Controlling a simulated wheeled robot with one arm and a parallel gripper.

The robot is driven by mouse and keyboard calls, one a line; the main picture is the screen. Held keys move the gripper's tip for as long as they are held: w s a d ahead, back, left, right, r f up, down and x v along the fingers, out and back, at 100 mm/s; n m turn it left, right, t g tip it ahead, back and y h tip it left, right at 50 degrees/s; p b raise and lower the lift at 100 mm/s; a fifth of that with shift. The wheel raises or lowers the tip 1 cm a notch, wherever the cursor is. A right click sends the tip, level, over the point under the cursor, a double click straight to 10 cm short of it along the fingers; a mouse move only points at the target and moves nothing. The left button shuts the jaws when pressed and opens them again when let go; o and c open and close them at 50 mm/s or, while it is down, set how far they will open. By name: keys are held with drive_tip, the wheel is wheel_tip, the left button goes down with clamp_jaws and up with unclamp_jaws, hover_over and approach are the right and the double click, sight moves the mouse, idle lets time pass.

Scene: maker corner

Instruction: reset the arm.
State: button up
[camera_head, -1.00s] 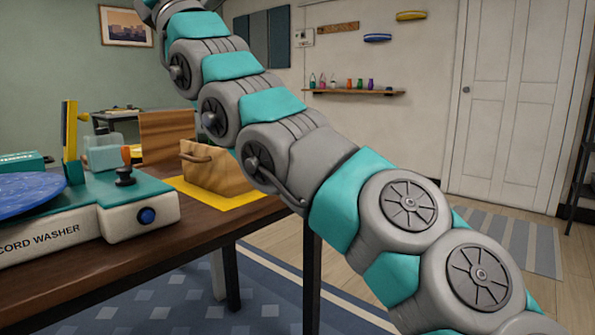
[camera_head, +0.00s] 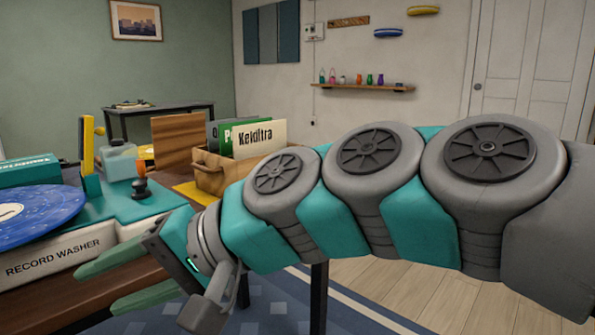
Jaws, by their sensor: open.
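My arm reaches in from the right, low across the camera_head view. My gripper (camera_head: 110,278) is at the lower left, its two greenish fingers apart and pointing left, with nothing between them. It shows in front of the record washer (camera_head: 62,258) and the dark wooden table's front edge. I cannot tell how far it is from the table edge. The record washer carries a blue record (camera_head: 40,218) and stands on the table at the left.
A wooden crate (camera_head: 210,180) with upright record sleeves, one marked Keldtra (camera_head: 258,138), stands behind my arm. A teal box (camera_head: 28,172) is at the left. A wall shelf (camera_head: 365,88) holds small coloured bottles. Floor at the lower right is open.

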drive_tip(key=d+f+h+p, duration=0.2)
drive_tip(key=d+f+h, duration=0.5)
drive_tip(key=d+f, duration=1)
drive_tip(key=s+d+f+g+h, duration=0.1)
drive_tip(key=s+d+f+h, duration=0.2)
drive_tip(key=d, duration=0.6)
drive_tip(key=s+d+f+m+h, duration=0.1)
drive_tip(key=s+d+f+h, duration=0.1)
drive_tip(key=s+d+f, duration=0.3)
drive_tip(key=d+f, duration=0.1)
drive_tip(key=d, duration=0.3)
drive_tip(key=shift+f+g+h+p, duration=0.35)
drive_tip(key=shift+f+g+h, duration=0.05)
